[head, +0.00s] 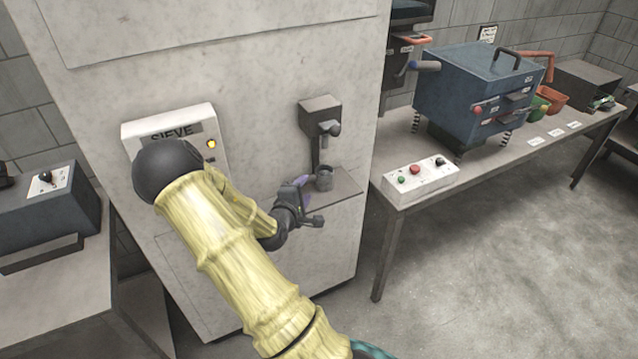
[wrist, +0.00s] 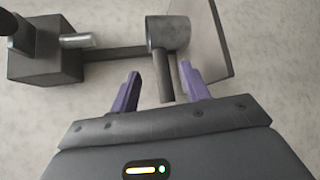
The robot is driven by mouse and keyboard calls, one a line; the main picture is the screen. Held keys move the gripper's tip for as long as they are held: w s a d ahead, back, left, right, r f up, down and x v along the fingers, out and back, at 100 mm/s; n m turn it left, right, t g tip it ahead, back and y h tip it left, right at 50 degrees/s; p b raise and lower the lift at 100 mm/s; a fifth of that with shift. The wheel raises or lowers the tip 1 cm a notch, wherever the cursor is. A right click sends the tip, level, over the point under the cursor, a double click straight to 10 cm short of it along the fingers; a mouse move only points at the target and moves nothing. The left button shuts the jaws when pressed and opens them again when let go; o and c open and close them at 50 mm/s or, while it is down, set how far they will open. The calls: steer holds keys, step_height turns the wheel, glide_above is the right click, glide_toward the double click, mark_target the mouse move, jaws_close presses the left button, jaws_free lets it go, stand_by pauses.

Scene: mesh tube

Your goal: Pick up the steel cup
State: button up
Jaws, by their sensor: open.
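The steel cup (head: 325,179) is a small grey cylinder standing on a small shelf (head: 345,187) on the front of the tall cabinet. In the wrist view the steel cup (wrist: 168,32) lies just beyond the fingertips, with a grey bar-like part, which looks like its handle, reaching back between them. My gripper (head: 306,193) is beside the cup. In the wrist view my gripper (wrist: 159,78) is open, its two purple fingers on either side of that bar, with gaps visible on both sides.
A dark dispenser-like box (head: 321,112) with a spout is mounted above the cup, with a post below it. The sieve panel (head: 172,140) is on the cabinet at left. A bench (head: 420,200) with a blue machine (head: 478,90) and button box (head: 421,178) stands at right.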

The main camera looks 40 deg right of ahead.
mark_target(310, 181)
steer(key=shift+d, duration=0.1)
steer(key=p+x, duration=0.1)
steer(key=x, duration=0.4)
steer(key=shift+w+f, duration=0.1)
steer(key=shift+w, duration=0.05)
jaws_close()
stand_by(0.3)
